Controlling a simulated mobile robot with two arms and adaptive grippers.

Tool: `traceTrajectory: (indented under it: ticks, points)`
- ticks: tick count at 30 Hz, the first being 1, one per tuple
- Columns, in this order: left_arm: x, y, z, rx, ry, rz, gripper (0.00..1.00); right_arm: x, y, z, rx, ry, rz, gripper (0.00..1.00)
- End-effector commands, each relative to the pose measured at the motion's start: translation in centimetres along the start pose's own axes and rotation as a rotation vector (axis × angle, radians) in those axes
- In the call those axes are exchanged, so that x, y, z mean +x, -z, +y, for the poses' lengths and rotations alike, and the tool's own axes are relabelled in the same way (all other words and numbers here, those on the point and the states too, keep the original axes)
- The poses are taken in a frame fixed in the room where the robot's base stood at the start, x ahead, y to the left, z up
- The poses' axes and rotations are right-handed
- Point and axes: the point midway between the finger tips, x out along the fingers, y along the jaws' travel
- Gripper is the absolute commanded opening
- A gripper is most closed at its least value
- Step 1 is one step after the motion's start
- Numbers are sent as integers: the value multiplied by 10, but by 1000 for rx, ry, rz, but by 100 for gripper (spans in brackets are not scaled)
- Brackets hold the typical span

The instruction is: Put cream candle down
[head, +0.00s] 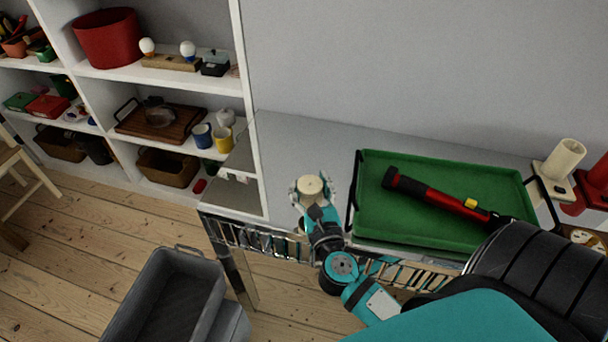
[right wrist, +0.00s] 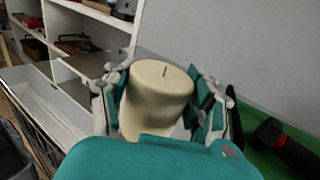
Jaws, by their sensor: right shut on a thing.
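The cream candle (head: 312,185) is a short pale cylinder with a dark wick. My right gripper (head: 311,190) is shut on it, with a finger on each side. The candle also shows large and nearly upright in the right wrist view (right wrist: 157,95), between the two fingers of the right gripper (right wrist: 160,100). In the head view it is over the front part of the grey tabletop (head: 290,145), left of the green tray. The candle's underside is hidden, so I cannot tell whether it touches the top. My left gripper is not in view.
A green tray (head: 375,215) holding a red and black flashlight (head: 435,197) is right of the candle. A cream holder (head: 560,165) and red object (head: 597,185) stand farther right. White shelves (head: 250,95) adjoin on the left. A grey bin (head: 205,280) is on the floor. The tabletop behind the candle is clear.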

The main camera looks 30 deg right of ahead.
Motion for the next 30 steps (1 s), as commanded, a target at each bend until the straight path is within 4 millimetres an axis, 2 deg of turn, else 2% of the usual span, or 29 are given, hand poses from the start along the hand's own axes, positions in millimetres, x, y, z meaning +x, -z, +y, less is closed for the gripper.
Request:
traceTrajectory:
  ticks: [1,3,6,10,14,22,25,30]
  points:
    - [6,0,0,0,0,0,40,-16,3,0,3,0,4,15]
    - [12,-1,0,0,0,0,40,-35,2,-1,2,0,4,15]
    - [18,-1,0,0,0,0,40,-58,-1,-1,1,-1,3,15]
    - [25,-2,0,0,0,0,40,-80,-4,-2,2,0,1,15]
    - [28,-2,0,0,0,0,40,-94,-9,3,0,-26,0,15]
    - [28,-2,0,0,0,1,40,-119,-31,63,0,-321,-3,15]
    - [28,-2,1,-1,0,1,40,-123,-34,72,1,-363,-2,15]
    - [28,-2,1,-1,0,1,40,-123,-34,72,1,-363,-2,15]
